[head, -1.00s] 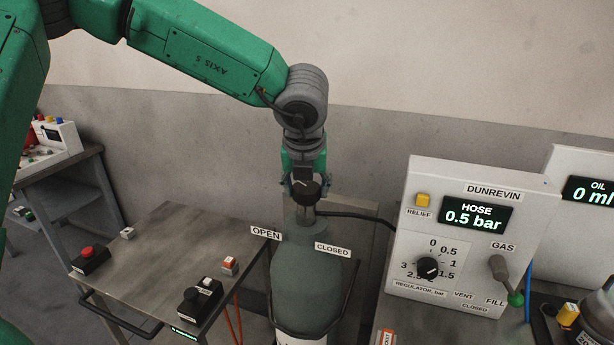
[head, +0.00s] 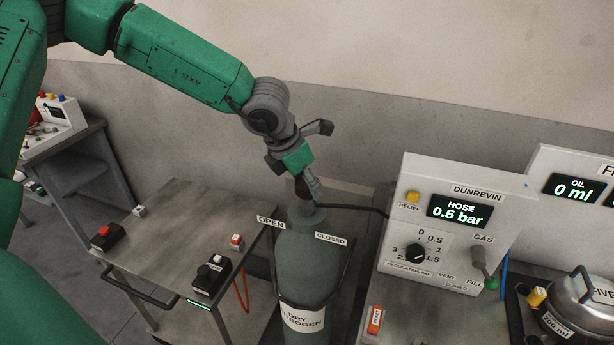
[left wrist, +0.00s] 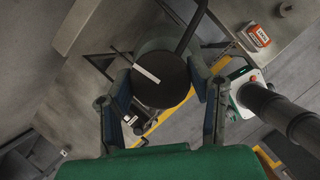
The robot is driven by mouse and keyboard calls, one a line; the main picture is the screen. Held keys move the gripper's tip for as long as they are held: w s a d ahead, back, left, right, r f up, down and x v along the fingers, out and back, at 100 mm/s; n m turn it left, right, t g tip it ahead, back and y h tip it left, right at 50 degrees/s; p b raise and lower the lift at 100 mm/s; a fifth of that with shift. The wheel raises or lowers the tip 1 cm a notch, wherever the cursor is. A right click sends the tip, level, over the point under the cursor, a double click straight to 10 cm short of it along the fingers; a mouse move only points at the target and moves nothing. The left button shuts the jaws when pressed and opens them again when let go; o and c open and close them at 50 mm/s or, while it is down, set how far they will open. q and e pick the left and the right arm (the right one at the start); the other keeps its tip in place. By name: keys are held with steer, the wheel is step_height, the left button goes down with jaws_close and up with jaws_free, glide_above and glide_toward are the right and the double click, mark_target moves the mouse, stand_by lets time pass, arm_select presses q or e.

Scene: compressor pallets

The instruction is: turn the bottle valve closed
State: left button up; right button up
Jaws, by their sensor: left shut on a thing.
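My left gripper (head: 308,188) is at the bottle's top, tilted, and partly hides the valve. In the left wrist view the valve knob (left wrist: 160,84) is a dark disc with a white pointer line. The two fingers of my left gripper (left wrist: 161,88) are shut on opposite sides of it. My right gripper is not in view.
A white DUNREVIN panel (head: 462,180) at the right reads HOSE 0.5 bar. A black hose (head: 355,207) runs from the bottle's top to it. The steel cart (head: 180,215) with buttons stands to the left. A frame rail surrounds the bottle.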

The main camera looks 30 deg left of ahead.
arm_select(q)
steer(key=shift+f+m, duration=0.1)
steer(key=shift+m, duration=0.8)
steer(key=shift+h, duration=0.3)
steer(key=o, duration=1.2)
steer(key=shift+c, duration=0.2)
steer(key=shift+w+a+f+g, duration=0.1)
steer(key=shift+w+g, duration=0.1)
steer(key=shift+g, duration=0.1)
